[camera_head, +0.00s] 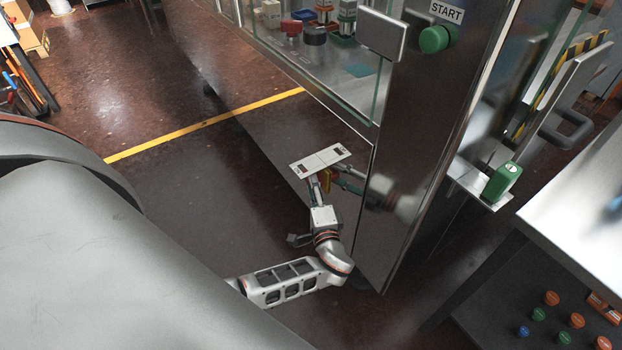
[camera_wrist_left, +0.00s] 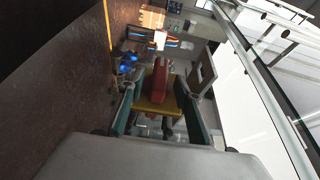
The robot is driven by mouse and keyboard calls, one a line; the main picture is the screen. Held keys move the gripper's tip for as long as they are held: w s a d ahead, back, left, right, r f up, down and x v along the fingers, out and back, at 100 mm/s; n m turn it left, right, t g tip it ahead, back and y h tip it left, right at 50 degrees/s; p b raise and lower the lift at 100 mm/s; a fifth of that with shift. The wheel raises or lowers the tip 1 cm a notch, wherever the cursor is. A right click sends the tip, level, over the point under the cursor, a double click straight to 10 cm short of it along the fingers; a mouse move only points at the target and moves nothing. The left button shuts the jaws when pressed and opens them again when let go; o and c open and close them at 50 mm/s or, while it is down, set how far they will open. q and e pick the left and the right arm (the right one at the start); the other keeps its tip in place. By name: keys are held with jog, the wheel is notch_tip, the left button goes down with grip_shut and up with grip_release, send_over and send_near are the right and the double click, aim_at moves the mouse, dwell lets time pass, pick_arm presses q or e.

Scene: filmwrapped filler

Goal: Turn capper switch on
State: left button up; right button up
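The switch, a red handle on a yellow base, shows in the middle of the left wrist view (camera_wrist_left: 159,82). In the head view only a small red and yellow part of it (camera_head: 327,179) shows, under a white plate. My left gripper (camera_head: 326,187) is at the switch, beside the steel cabinet. In the left wrist view the gripper's two teal fingers (camera_wrist_left: 162,108) stand apart, one on each side of the red handle. I cannot tell whether they touch the switch. My right gripper is in neither view.
The white plate (camera_head: 320,160) juts out just above my left gripper. A steel post (camera_head: 405,150) with a green START button (camera_head: 434,39) stands to the right. A green switch box (camera_head: 502,183) sits on a bracket further right. The floor at left is open, crossed by a yellow line (camera_head: 205,125).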

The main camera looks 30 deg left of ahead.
pick_arm(q)
jog(key=shift+x, duration=1.4)
grip_shut()
jog(key=shift+f, duration=0.1)
